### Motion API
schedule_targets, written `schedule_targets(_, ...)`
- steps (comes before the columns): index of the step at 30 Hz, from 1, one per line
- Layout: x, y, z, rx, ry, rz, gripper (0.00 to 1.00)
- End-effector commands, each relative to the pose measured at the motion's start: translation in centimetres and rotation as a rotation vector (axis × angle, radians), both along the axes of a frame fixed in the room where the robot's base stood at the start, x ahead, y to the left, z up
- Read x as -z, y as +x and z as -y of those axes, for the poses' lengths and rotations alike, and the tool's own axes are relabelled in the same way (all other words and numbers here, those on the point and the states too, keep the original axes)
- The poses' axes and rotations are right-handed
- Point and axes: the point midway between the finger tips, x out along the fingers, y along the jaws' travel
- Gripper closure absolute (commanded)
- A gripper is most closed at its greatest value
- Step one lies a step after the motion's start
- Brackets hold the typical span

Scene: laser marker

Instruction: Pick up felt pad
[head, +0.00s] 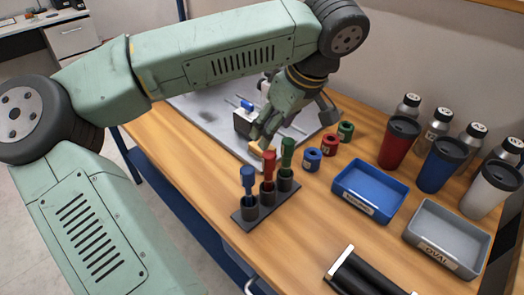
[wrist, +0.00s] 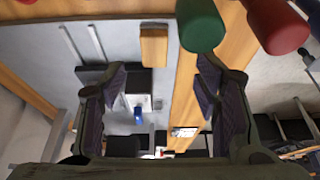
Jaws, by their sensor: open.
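A small tan block, which looks like the felt pad (head: 256,147), lies at the front edge area of the grey plate, just past the tip of my gripper (head: 264,133). In the wrist view the tan pad (wrist: 154,46) lies ahead of my open gripper (wrist: 162,72), between the lines of the two fingers but beyond their tips. Nothing is between the fingers close up. I cannot tell whether a finger touches the pad; the gripper partly hides its surroundings in the head view.
A black rack (head: 264,202) with blue, red and green-handled tools stands close in front. The grey plate (head: 205,108) carries a dark fixture with a blue part (head: 247,105). Small rings, a blue tray (head: 370,193), a grey tray (head: 447,238), cups and bottles stand right.

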Motion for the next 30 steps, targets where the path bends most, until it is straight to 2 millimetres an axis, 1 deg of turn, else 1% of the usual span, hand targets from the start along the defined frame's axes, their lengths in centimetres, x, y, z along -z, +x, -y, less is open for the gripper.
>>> schedule_targets(3, 1.6, 0.5, -0.5, 0.000, -0.002, -0.003, 0.43)
schedule_targets(6, 2.6, 0.8, -0.7, 0.000, -0.003, -0.002, 0.43)
schedule_targets(11, 3.5, 1.3, -1.0, 0.000, -0.003, -0.002, 0.43)
schedule_targets(16, 5.7, 2.5, -1.4, 0.001, -0.005, -0.005, 0.43)
schedule_targets(19, 7.0, 2.8, -1.8, 0.002, -0.005, -0.003, 0.43)
schedule_targets(23, 7.7, 3.0, -1.9, 0.002, -0.005, -0.001, 0.43)
schedule_targets(28, 7.7, 3.0, -2.0, 0.002, -0.004, 0.000, 0.43)
schedule_targets(29, 7.7, 3.0, -2.0, 0.001, -0.004, 0.000, 0.44)
schedule_targets(30, 7.7, 3.0, -2.0, 0.001, -0.004, 0.000, 0.47)
